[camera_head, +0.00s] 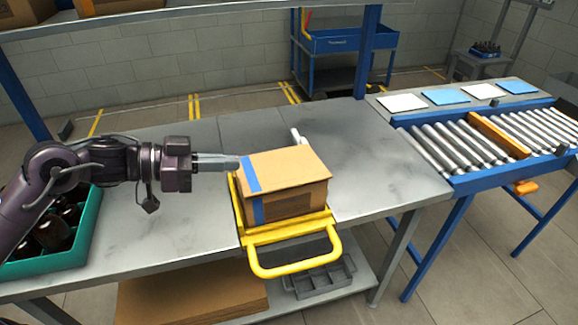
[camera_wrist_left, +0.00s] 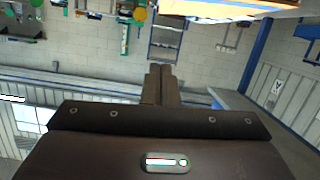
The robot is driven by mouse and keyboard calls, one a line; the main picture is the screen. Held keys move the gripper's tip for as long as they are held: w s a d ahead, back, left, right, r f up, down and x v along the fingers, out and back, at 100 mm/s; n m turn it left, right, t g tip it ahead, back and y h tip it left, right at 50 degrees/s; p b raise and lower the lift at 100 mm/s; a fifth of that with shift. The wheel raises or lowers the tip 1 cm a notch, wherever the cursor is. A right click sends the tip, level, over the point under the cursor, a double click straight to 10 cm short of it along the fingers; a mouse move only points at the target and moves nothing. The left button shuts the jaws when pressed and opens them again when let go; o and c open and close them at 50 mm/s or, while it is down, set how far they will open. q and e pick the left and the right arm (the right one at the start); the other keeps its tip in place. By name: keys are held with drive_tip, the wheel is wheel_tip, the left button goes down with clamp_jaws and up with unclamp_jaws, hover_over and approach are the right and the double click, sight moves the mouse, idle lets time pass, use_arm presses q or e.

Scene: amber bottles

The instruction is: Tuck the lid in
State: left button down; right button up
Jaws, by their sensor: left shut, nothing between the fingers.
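A cardboard box (camera_head: 288,190) with a blue tape strip stands upright in a yellow holder (camera_head: 240,222) on the grey table. Its top looks flat and closed in the head view. My left gripper (camera_head: 237,162) points right, its fingertips at the box's left top edge, close to the blue strip. I cannot tell whether they touch it. In the left wrist view the fingers (camera_wrist_left: 160,70) are together with nothing between them. An orange-brown surface (camera_wrist_left: 230,6) at the top edge of that view may be part of the box. The right gripper is not in view.
A green crate (camera_head: 88,222) of amber bottles stands at the left, under my left arm. A roller conveyor (camera_head: 480,145) with white and blue pads is at the right. Flat cardboard (camera_head: 190,297) and a grey tray (camera_head: 318,280) lie below. The table right of the box is clear.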

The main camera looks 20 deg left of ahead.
use_arm(q)
drive_tip(key=p, duration=0.1)
hover_over(275, 187)
drive_tip(key=shift+w+a+f, duration=0.1)
drive_tip(key=shift+w+f, duration=0.05)
drive_tip(key=shift+f, duration=0.4)
drive_tip(key=shift+w+a+f, duration=0.1)
drive_tip(key=shift+w+f, duration=0.05)
drive_tip(key=shift+f, duration=0.4)
drive_tip(key=f, duration=0.3)
drive_tip(key=shift+s+d+f+n+p, duration=0.15)
drive_tip(key=shift+s+n+p, duration=0.05)
drive_tip(key=shift+n+p, duration=0.1)
drive_tip(key=shift+f, duration=0.5)
